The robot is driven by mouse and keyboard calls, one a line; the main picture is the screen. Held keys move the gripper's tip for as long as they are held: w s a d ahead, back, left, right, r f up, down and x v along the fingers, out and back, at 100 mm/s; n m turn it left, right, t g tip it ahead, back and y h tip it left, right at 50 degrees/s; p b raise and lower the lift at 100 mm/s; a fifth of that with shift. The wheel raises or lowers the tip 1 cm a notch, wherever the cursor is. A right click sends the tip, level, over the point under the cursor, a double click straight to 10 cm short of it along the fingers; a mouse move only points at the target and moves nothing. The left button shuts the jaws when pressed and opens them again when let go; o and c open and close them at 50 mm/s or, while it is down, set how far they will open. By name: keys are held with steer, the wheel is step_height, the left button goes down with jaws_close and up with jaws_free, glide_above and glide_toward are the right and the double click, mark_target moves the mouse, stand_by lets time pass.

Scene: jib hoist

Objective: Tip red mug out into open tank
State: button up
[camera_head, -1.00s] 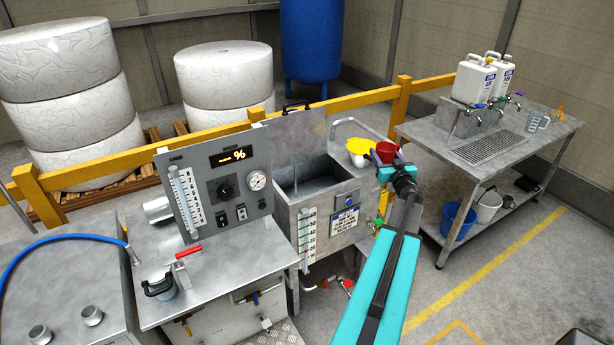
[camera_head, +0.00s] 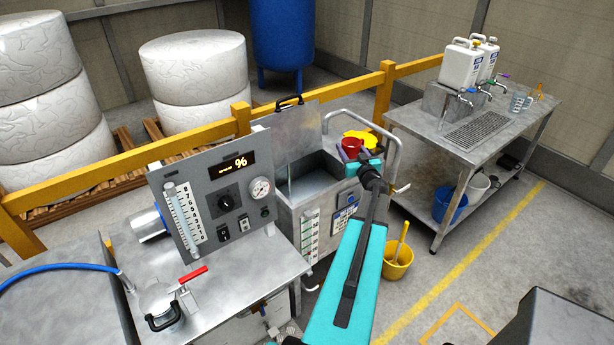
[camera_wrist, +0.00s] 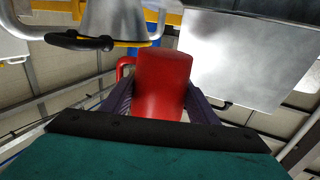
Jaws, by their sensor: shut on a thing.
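The red mug (camera_head: 351,147) is held in my gripper (camera_head: 362,162), near the back right corner of the open tank in the head view. The tank (camera_head: 318,186) is a grey metal box with its lid (camera_head: 299,135) raised behind it. In the wrist view the red mug (camera_wrist: 162,85) fills the middle, between the dark purple fingers of my gripper (camera_wrist: 162,103), its handle to the left. The mug looks roughly upright in the head view. Its contents cannot be seen. My arm hides part of the tank's right side.
The control panel (camera_head: 217,191) stands left of the tank. A yellow bucket (camera_head: 397,264) stands on the floor to the right. A steel table (camera_head: 480,155) with canisters is farther right.

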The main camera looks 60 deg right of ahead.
steer(key=shift+w+f, duration=0.2)
steer(key=shift+w, duration=0.15)
steer(key=shift+a+f, duration=0.1)
steer(key=shift+f, duration=0.05)
steer(key=w+a+f+n+g+b, duration=0.1)
steer(key=w+a+f+n+b, duration=0.2)
steer(key=f+n+b, duration=0.3)
steer(key=shift+w+a+f+n, duration=0.25)
steer(key=shift+w+a+n, duration=0.25)
steer(key=shift+n, duration=0.7)
